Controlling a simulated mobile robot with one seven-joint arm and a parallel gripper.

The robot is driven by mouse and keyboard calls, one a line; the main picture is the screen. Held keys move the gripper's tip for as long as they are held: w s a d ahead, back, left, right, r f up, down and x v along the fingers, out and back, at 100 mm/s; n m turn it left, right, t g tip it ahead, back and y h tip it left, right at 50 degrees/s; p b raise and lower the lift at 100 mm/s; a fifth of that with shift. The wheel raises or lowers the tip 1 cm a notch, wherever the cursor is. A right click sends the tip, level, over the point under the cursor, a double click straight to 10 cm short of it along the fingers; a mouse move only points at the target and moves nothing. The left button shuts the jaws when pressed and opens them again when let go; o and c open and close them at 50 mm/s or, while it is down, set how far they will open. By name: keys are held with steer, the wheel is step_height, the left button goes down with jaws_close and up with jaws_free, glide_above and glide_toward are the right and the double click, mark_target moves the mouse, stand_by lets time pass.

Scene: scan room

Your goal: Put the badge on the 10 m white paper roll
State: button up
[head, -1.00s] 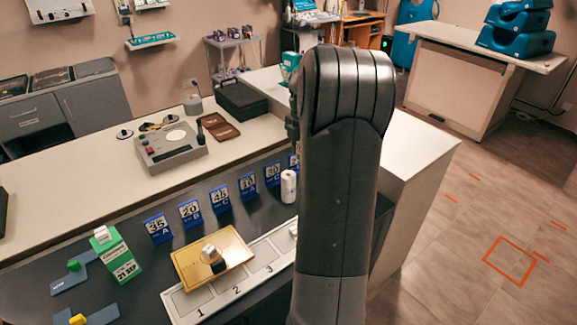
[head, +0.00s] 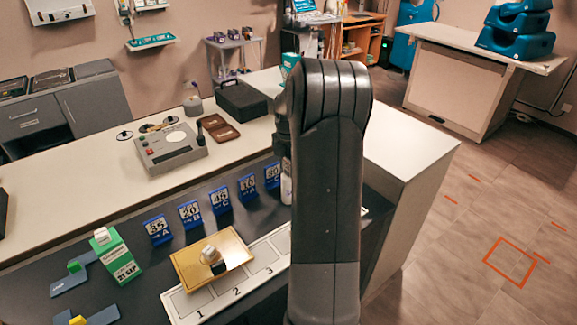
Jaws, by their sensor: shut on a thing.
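A white cylinder (head: 286,191), which looks like a paper roll, stands upright on the dark counter, partly hidden by my arm. A row of blue number cards stands behind and left of it, including a card reading 10 (head: 247,187) and one reading 30 (head: 272,175). I cannot pick out the badge or read any length on the roll. My gripper's fingers are hidden behind my arm, so what they hold does not show.
A grey device (head: 170,147) sits on the raised white counter (head: 85,190).

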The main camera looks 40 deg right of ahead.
steer(key=o, duration=0.9)
steer(key=shift+o, duration=0.2)
step_height(320, 180, up, 12)
steer(key=s+a+r+m+t, duration=0.1)
steer(key=s+a+r+m, duration=0.2)
steer(key=a, duration=0.4)
steer(key=s+a+r+m+t+h, duration=0.1)
steer(key=s+a+r+m, duration=0.25)
steer(key=a, duration=0.35)
steer(key=s+a+r+m, duration=0.2)
steer(key=s+a, duration=0.1)
steer(key=a, duration=0.4)
steer(key=s+a+f+m+t, duration=0.1)
steer(key=s+a+m, duration=0.3)
steer(key=s, duration=0.4)
steer(key=s+a+f+m+t+y, duration=0.1)
steer(key=s+a+f+m+t, duration=0.1)
steer(key=s+a+m, duration=0.3)
steer(key=s+a, duration=0.2)
steer(key=s, duration=0.1)
steer(key=shift+s+f+t, duration=0.15)
steer(key=shift+f+t, duration=0.15)
steer(key=shift+m, duration=0.25)
